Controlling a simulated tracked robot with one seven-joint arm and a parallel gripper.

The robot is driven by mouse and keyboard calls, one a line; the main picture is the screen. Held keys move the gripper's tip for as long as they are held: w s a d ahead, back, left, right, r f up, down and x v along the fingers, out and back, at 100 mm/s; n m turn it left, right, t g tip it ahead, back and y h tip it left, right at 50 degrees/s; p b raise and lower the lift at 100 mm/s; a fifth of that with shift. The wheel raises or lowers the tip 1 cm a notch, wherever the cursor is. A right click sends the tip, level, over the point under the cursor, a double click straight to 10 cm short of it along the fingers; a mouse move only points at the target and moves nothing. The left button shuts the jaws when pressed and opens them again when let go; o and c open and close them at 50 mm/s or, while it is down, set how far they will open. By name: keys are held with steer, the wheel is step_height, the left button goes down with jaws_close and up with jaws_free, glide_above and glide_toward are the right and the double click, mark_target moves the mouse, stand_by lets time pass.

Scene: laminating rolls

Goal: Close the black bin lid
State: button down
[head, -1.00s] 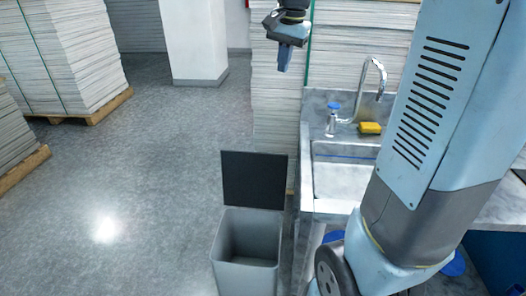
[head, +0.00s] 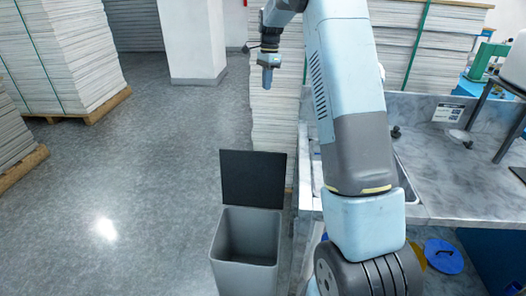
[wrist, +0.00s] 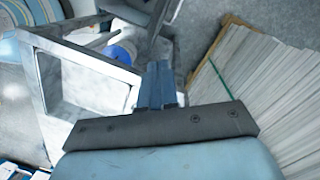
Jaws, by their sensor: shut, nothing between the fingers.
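The black bin lid (head: 252,179) stands upright, open, at the back edge of the grey bin (head: 245,262) in the head view. The bin's mouth is uncovered and its inside looks empty. My gripper (head: 267,80) points downward with its fingers shut and empty. In the head view it appears above the lid, apart from it, in front of the stacked sheets. In the wrist view the shut fingers (wrist: 157,85) show at the middle. I cannot make out the lid for certain in that view.
A sink counter (head: 455,190) stands right of the bin, partly hidden by my arm. Tall stacks of sheets (head: 275,125) stand behind the bin, and more sheets on a pallet (head: 65,50) stand at the far left. The floor (head: 130,190) left of the bin is clear.

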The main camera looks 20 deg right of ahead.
steer(key=w+d+f+m+g, duration=0.1)
steer(key=w+f+m, duration=0.3)
steer(key=f, duration=0.8)
steer(key=w+d+f+m+g, duration=0.15)
steer(key=w+f, duration=0.45)
steer(key=f, duration=0.6)
steer(key=s+a+f, duration=0.3)
steer(key=s+f, duration=0.3)
steer(key=f, duration=0.3)
steer(key=shift+s+f+m, duration=0.3)
steer(key=shift+m, duration=0.15)
steer(key=shift+a, duration=0.15)
